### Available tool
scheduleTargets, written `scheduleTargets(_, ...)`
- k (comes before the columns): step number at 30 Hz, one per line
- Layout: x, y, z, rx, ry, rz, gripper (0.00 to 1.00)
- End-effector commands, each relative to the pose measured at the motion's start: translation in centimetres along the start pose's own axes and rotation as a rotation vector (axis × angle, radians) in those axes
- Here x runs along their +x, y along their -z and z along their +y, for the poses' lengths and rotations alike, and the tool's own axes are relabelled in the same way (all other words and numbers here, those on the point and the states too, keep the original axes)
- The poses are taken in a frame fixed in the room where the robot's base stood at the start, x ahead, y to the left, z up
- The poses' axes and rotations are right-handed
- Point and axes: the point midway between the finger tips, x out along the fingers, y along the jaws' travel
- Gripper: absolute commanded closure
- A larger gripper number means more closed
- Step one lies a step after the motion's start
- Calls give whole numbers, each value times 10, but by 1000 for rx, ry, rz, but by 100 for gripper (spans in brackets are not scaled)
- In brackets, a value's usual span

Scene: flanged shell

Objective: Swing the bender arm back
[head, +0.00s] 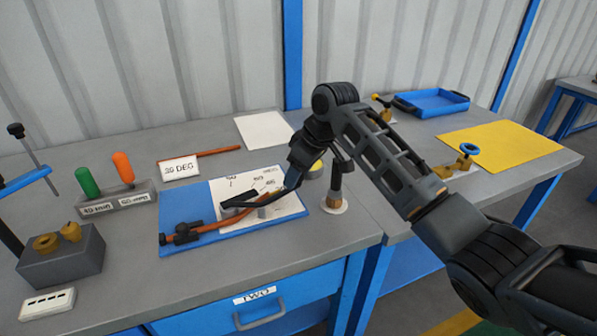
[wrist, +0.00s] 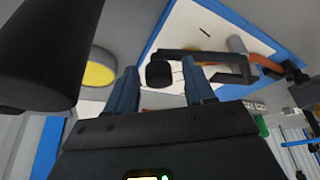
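The bender stands on a blue board (head: 178,238) with a white angle card (head: 290,207). Its black arm (head: 240,204) lies over the card, and a copper-coloured pipe (head: 215,227) runs along the board. My gripper (wrist: 162,84) is open, its two fingers apart. The dark rounded end of the bender arm (wrist: 158,74) shows between the fingers in the wrist view, with gaps at the sides; I cannot tell whether it is touched. In the head view my wrist hangs over the board's back right, and the fingertips are hard to make out.
A dark post (head: 336,185) on a white disc stands close right of my gripper; it looms at left in the wrist view (wrist: 45,45). A yellow-topped round item (head: 316,166) is behind. Green and orange handles (head: 88,182) stand left. A yellow sheet (head: 500,147) lies right.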

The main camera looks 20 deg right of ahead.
Motion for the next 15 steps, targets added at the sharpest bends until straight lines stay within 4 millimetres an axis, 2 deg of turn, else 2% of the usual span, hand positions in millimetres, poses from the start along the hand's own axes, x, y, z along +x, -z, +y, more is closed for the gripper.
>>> scheduleTargets(8, -4, 0, 1, 0, -1, 1, 47)
scheduleTargets(15, -38, 0, 1, 0, -2, 3, 47)
